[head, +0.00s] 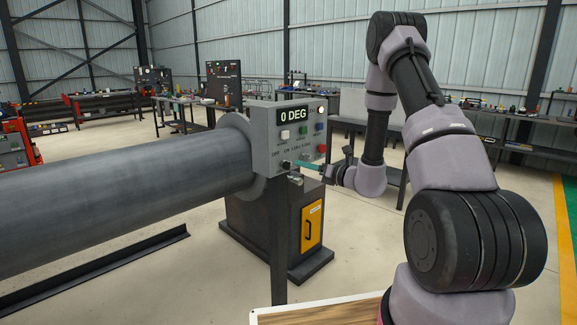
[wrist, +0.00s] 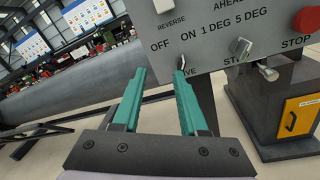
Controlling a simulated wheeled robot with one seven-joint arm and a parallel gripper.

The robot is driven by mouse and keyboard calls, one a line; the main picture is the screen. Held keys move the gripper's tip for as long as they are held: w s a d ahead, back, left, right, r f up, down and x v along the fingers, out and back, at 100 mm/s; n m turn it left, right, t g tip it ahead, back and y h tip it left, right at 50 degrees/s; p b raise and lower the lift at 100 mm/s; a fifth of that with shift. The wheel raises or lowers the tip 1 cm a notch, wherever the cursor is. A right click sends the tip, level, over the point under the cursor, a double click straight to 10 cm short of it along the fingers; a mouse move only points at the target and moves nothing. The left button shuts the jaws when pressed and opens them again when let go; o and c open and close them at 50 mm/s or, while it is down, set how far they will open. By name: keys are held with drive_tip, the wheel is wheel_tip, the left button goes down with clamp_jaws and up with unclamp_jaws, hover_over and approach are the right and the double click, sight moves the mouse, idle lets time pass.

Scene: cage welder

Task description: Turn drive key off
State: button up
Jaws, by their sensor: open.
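The control panel (head: 261,142) has a display reading 0 DEG (head: 294,115). In the wrist view the panel (wrist: 215,60) shows the labels OFF and ON above a small dark drive key (wrist: 181,62). The key stands nearly upright, its top closer to ON; the label below it is partly hidden and only "VE" reads. My gripper (wrist: 159,76) has two teal fingers, open and empty. The key appears just beyond the right fingertip, not centred between the fingers; contact cannot be told. In the head view my gripper (head: 305,164) reaches the panel's lower part from the right.
A metal selector (wrist: 241,47) sits right of the key, with a silver fitting (wrist: 267,70) lower right. A red button (wrist: 306,18) is above STOP. A large grey pipe (head: 120,195) extends left. A dark cabinet with a yellow door (head: 312,228) stands below the panel.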

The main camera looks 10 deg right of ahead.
sight(288, 164)
drive_tip(key=w+a+f, duration=0.1)
drive_tip(key=w, duration=0.2)
drive_tip(key=w+a+f+m+h, duration=0.1)
drive_tip(key=w+a, duration=0.1)
drive_tip(key=w, duration=0.1)
drive_tip(key=w+a+f+m+t, duration=0.1)
drive_tip(key=w, duration=0.2)
drive_tip(key=shift+w+a, duration=0.2)
drive_tip(key=shift+w, duration=0.2)
clamp_jaws()
